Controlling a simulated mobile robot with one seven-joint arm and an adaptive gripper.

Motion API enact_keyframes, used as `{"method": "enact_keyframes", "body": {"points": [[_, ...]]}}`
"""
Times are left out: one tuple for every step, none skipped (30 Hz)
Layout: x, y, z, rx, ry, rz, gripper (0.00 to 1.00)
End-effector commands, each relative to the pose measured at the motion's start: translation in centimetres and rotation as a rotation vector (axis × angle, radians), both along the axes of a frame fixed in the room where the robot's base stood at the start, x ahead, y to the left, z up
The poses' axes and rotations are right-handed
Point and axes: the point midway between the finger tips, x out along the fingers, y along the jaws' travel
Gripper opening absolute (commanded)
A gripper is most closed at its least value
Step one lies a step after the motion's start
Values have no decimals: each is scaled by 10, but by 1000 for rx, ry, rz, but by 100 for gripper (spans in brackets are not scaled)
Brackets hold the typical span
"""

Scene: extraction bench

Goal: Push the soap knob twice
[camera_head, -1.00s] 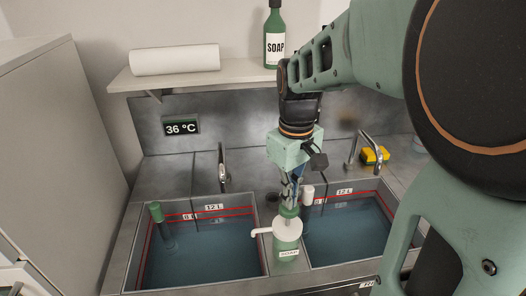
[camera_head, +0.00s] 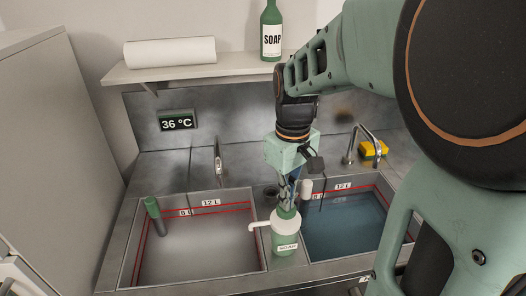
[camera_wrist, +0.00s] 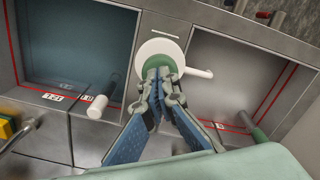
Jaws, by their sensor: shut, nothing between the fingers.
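The soap dispenser (camera_head: 286,243) stands between the two sinks, with a green body, a white pump head and a spout to the left. Its green soap knob (camera_head: 287,213) is on top; in the wrist view the knob (camera_wrist: 160,64) shows inside the round white pump head (camera_wrist: 149,50). My gripper (camera_head: 288,203) points down directly over the knob with its fingers shut and nothing between them. In the wrist view my gripper's fingertips (camera_wrist: 161,77) overlap the knob's near edge. They look touching or nearly so, but I cannot tell whether the knob is pressed down.
The left sink (camera_head: 128,247) looks pale grey inside, with a green-topped tube (camera_head: 154,220). The right sink (camera_head: 384,187) holds blue water. Faucets (camera_head: 218,162) stand behind the sinks. A yellow sponge (camera_head: 373,150) lies back right. A shelf (camera_head: 118,76) holds a SOAP bottle (camera_head: 271,34).

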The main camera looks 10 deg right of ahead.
Motion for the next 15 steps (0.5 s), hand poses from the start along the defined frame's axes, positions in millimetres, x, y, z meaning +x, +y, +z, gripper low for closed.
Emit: {"method": "enact_keyframes", "body": {"points": [[-1, 0, 0, -1, 3, 0, 0], [-1, 0, 1, -1, 3, 0, 0], [-1, 0, 2, 0, 4, 0, 0], [-1, 0, 4, 0, 4, 0, 0], [-1, 0, 5, 0, 4, 0, 0], [-1, 0, 8, 0, 4, 0, 0], [-1, 0, 10, 0, 4, 0, 0], [-1, 0, 12, 0, 4, 0, 0], [-1, 0, 14, 0, 4, 0, 0], [-1, 0, 16, 0, 4, 0, 0], [-1, 0, 18, 0, 4, 0, 0], [-1, 0, 20, 0, 4, 0, 0], [-1, 0, 22, 0, 4, 0, 0], [-1, 0, 24, 0, 4, 0, 0], [-1, 0, 26, 0, 4, 0, 0]]}}
